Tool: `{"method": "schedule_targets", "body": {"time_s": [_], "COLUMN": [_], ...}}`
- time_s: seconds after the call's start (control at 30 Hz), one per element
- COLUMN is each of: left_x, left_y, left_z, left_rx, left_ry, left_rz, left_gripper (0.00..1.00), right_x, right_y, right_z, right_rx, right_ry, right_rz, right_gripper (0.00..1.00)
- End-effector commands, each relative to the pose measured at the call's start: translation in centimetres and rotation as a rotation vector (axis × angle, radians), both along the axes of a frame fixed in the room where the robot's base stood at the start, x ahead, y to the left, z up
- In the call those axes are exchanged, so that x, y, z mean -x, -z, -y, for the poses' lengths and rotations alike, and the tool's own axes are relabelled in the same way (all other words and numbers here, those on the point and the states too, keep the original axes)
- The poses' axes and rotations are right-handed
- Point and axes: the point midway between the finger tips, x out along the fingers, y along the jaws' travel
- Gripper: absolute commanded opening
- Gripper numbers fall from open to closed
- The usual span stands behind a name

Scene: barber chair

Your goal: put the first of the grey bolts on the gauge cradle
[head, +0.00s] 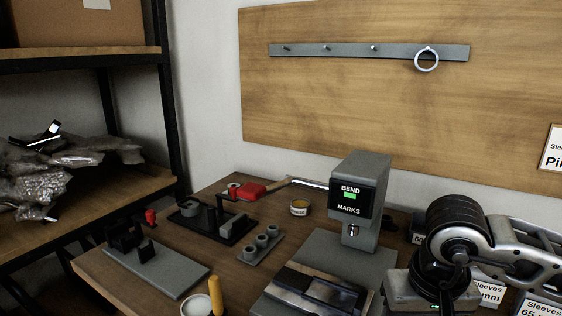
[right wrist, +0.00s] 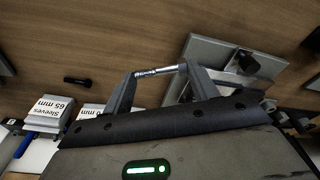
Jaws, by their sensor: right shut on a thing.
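My right gripper (right wrist: 160,72) is shut on a shiny grey bolt (right wrist: 158,71) in the right wrist view. The bolt lies crosswise between the two fingertips, above the wooden bench. In the head view my right arm comes in at the lower right, and the bolt cannot be made out there. A grey plate with black upright blocks (head: 170,277) stands at the bench's left; it looks like the gauge cradle, but I cannot be sure. My left gripper is not in view.
A grey "BEND MARKS" machine (head: 368,175) stands mid-bench. Left of it are a grey three-post holder (head: 260,246), a black fixture (head: 225,230), a small tin (head: 299,207) and a red-headed tool (head: 247,190). Sleeve boxes (right wrist: 48,112) and a small dark piece (right wrist: 77,80) lie near my right gripper.

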Motion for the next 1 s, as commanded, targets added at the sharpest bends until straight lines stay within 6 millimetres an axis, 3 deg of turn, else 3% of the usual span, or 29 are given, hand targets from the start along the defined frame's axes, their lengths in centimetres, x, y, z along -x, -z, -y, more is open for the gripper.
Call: {"method": "schedule_targets", "body": {"time_s": [0.03,0.3,0.6,0.77,0.87,1.0], "left_x": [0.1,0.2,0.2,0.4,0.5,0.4], "left_y": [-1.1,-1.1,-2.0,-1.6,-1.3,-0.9], "left_z": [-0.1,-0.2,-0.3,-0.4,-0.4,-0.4], "left_rx": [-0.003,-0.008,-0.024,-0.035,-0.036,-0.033], "left_ry": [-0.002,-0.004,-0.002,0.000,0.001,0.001], "left_rz": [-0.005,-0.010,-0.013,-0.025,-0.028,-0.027], "left_gripper": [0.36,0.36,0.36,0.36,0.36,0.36], "right_x": [0.1,0.1,2.8,3.7,3.2,0.6], "right_y": [-0.2,1.1,-3.4,-4.9,-4.6,-3.1], "right_z": [-0.6,-1.4,-1.0,-0.5,0.1,1.6], "right_rx": [-0.002,-0.002,0.028,0.048,0.052,0.053], "right_ry": [-0.036,-0.087,0.266,0.416,0.455,0.465], "right_rz": [-0.005,0.006,-0.018,-0.013,-0.014,-0.017], "right_gripper": [0.36,0.36,0.36,0.36,0.36,0.36]}}
